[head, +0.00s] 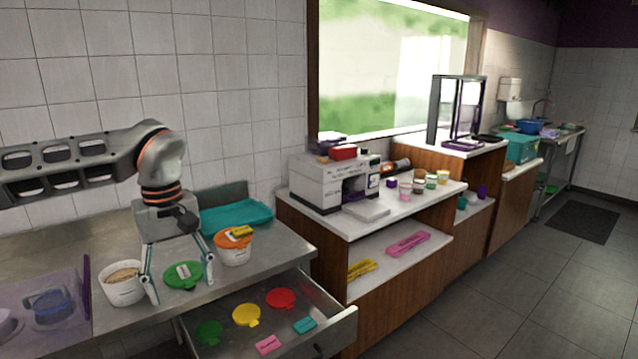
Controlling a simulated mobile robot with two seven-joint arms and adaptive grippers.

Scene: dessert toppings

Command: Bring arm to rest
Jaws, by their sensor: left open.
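My left arm comes in from the left, and its gripper (181,283) points down over the steel counter (85,245). Its two fingers are spread apart and hold nothing. A green lid (183,275) with a small label shows between the fingers; I cannot tell whether it touches them. A white tub (121,291) with tan contents stands just left of the fingers, uncovered. A white and orange tub (234,249) with an orange lid and a yellow label stands just right of them. My right gripper is not in view.
An open drawer (335,325) juts out below the counter, holding green, yellow and red lids and small cards. A teal tray (236,217) lies behind the tubs. A see-through purple-edged bin (72,325) stands left. A white machine (318,187) and small cups occupy the adjoining counter.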

